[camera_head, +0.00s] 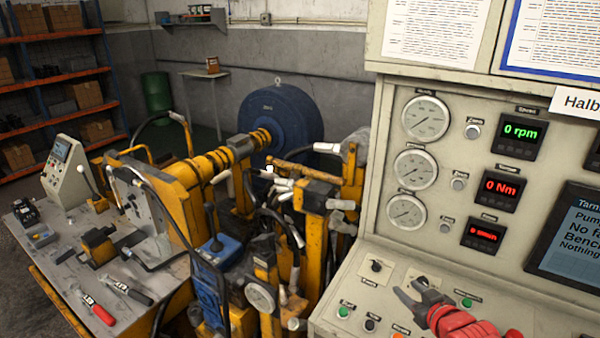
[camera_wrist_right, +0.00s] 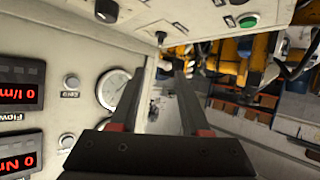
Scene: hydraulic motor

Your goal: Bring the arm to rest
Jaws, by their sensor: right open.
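My right gripper (camera_head: 410,291) is red with dark fingers, in front of the control console (camera_head: 345,245) at the lower right of the head view. Its fingers are spread apart with nothing between them. They appear close over the console's sloped button panel; whether they touch it I cannot tell. In the right wrist view the two dark fingers (camera_wrist_right: 158,80) stand apart and empty, with the console's gauge face to the left. My left gripper does not show in either view.
The console has dials, a green 0 rpm display (camera_head: 520,133), red displays and a dark screen (camera_head: 570,235). A yellow hydraulic rig with a blue motor (camera_head: 285,115) and hoses stands left of it. A workbench (camera_head: 60,265) holds tools. Shelves with boxes (camera_head: 65,17) line the back left.

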